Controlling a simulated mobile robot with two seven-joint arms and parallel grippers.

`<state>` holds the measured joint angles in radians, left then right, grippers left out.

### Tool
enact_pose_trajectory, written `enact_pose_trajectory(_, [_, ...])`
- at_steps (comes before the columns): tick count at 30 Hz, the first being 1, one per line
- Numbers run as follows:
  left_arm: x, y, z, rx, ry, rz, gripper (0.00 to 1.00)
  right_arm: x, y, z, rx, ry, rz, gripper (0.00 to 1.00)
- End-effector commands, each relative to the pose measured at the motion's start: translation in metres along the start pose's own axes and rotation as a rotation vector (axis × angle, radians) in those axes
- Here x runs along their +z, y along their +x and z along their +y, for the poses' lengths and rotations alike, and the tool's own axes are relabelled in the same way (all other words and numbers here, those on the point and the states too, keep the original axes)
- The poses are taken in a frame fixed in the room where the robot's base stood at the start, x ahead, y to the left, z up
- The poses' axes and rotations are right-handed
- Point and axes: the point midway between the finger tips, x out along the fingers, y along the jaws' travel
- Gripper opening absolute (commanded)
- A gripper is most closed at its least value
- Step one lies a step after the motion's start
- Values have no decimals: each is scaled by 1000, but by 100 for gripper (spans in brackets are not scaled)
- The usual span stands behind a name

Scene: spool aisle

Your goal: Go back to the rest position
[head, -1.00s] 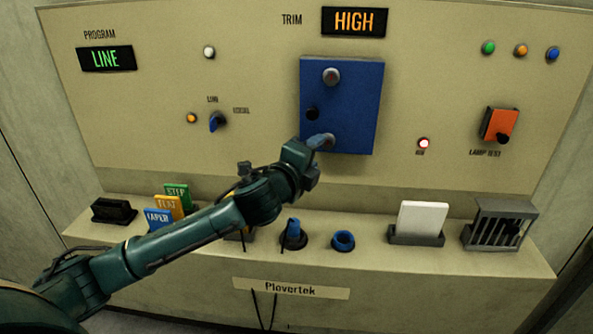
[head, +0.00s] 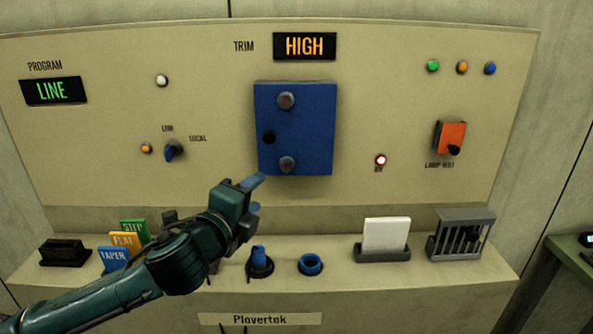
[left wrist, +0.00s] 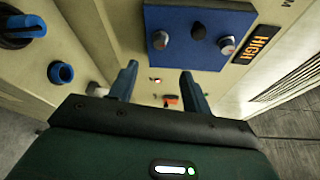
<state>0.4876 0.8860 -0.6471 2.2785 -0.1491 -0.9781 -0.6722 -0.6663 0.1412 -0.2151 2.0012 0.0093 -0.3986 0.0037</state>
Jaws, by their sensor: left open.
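My left gripper (head: 256,190) is in front of the panel, below the blue plate (head: 312,130) with its two round knobs and a black knob. In the left wrist view its two blue fingers (left wrist: 158,82) stand apart with nothing between them. The gripper looks clear of the plate, whose face and knobs show in the left wrist view (left wrist: 200,20). The TRIM display (head: 304,46) reads HIGH and the PROGRAM display (head: 53,90) reads LINE. My right gripper is not in view.
On the ledge are STEP, FLAT and TAPER cards (head: 114,258), a blue knob (head: 259,260), a blue ring (head: 310,264), a white card (head: 386,234) and a slotted grey rack (head: 460,238). An orange lamp-test switch (head: 450,136) is on the panel. A table (head: 570,262) stands at far right.

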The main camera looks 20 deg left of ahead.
Motion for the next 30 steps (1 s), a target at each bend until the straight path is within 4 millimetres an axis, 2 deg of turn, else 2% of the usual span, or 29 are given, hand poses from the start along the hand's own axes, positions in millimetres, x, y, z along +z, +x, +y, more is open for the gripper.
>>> enact_pose_trajectory(2, [-2, 0, 3, 5, -11, 5, 49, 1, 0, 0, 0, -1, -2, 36])
enact_pose_trajectory(5, [-14, 1, 22, 39, -87, 34, 49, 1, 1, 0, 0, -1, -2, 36])
enact_pose_trajectory(8, [-37, -2, 63, 113, -257, 82, 49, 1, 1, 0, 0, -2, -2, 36])
enact_pose_trajectory(11, [-67, -12, 117, 216, -505, 118, 49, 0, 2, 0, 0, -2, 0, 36])
enact_pose_trajectory(14, [-93, -32, 171, 320, -772, 115, 49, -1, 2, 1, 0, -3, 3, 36])
enact_pose_trajectory(17, [-115, -61, 226, 422, -1037, 66, 49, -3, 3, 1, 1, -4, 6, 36])
enact_pose_trajectory(21, [-137, -111, 292, 531, -1363, -60, 49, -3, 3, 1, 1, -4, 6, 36])
enact_pose_trajectory(25, [-148, -153, 333, 585, -1569, -183, 49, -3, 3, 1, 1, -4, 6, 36])
enact_pose_trajectory(27, [-151, -169, 346, 598, -1635, -230, 49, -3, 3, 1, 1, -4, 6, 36])
enact_pose_trajectory(30, [-153, -180, 355, 606, -1683, -268, 49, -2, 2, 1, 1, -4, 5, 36])
